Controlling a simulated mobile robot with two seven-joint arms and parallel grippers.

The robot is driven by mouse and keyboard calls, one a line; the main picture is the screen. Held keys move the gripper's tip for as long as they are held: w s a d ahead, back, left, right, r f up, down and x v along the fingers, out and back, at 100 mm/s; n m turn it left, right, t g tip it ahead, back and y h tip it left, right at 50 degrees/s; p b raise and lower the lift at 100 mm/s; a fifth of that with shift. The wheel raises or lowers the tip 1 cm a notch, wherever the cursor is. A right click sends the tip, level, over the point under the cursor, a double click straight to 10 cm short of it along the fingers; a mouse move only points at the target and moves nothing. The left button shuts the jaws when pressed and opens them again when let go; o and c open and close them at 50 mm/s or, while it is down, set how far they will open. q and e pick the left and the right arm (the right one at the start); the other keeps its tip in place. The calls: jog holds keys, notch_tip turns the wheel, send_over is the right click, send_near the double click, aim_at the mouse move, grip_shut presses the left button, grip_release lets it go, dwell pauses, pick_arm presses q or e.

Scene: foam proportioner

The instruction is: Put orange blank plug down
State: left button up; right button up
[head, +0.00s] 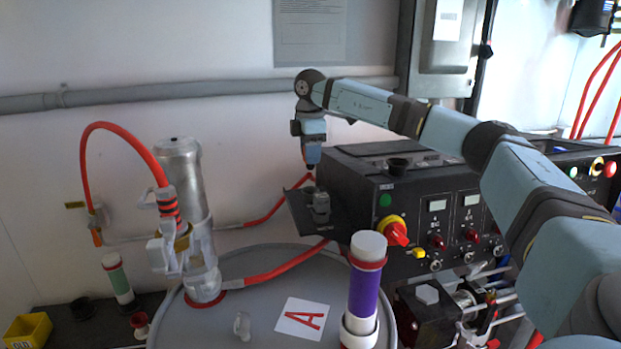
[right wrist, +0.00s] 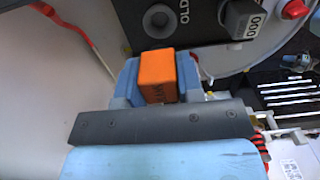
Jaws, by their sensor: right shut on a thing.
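The orange blank plug (right wrist: 158,75) shows in the right wrist view as a small orange block with dark marking on its face. My right gripper (right wrist: 155,85) is shut on it, with a blue finger at each side. In the head view my right gripper (head: 312,162) points down above a dark shelf (head: 298,208) at the left side of the black control box. The plug cannot be made out there. The wrist view shows a dark panel (right wrist: 205,58) marked OLD, with a round hole (right wrist: 158,20) just beyond the plug. My left gripper is not in view.
A grey connector (head: 320,205) stands on the shelf; it also shows in the wrist view (right wrist: 242,18). The control box (head: 375,185) is close on the right. A grey drum (head: 255,265) with a metal pump (head: 185,180) and red hoses stands in front and left.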

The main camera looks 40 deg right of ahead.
aim_at(310, 169)
notch_tip(310, 169, down, 8)
jog(key=shift+r+p, duration=0.25)
jog(key=shift+p, duration=0.1)
jog(key=shift+f, duration=0.2)
jog(key=o, duration=0.9)
notch_tip(310, 169, up, 12)
jog(key=shift+w+f+b, duration=0.1)
jog(key=shift+f+b, duration=0.15)
jog(key=shift+b, duration=0.65)
jog(key=shift+r, duration=0.5)
